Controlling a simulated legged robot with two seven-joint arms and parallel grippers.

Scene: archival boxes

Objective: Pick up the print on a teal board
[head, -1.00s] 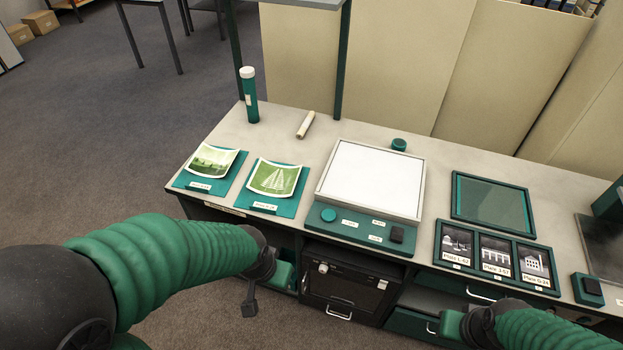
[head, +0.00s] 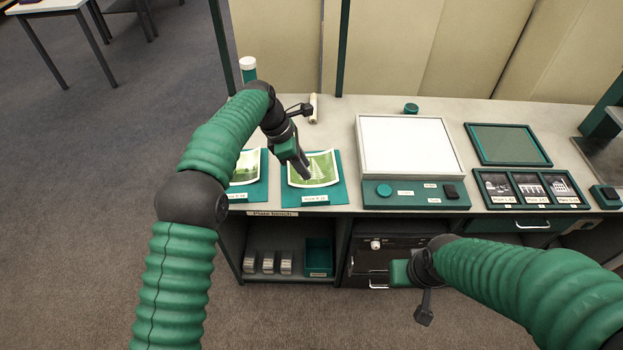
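Two green-toned prints lie on teal boards at the left of the bench. The left print (head: 243,170) is partly covered by my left arm, and its teal board (head: 258,190) shows below it. The right print (head: 322,168) lies with curled edges on its own teal board (head: 337,192), which has a white label. My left gripper (head: 304,174) points down over the left part of the right print. I cannot tell whether it touches the print or whether its fingers are apart. My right gripper (head: 398,273) is in front of the bench, low, away from both prints; its fingers are unclear.
A light box (head: 408,146) stands right of the prints. Further right are an empty teal tray (head: 507,144) and a frame of dark plates (head: 528,187). A teal tube (head: 248,70) and a pale roll (head: 313,107) are behind the prints. Below is an open shelf (head: 290,278).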

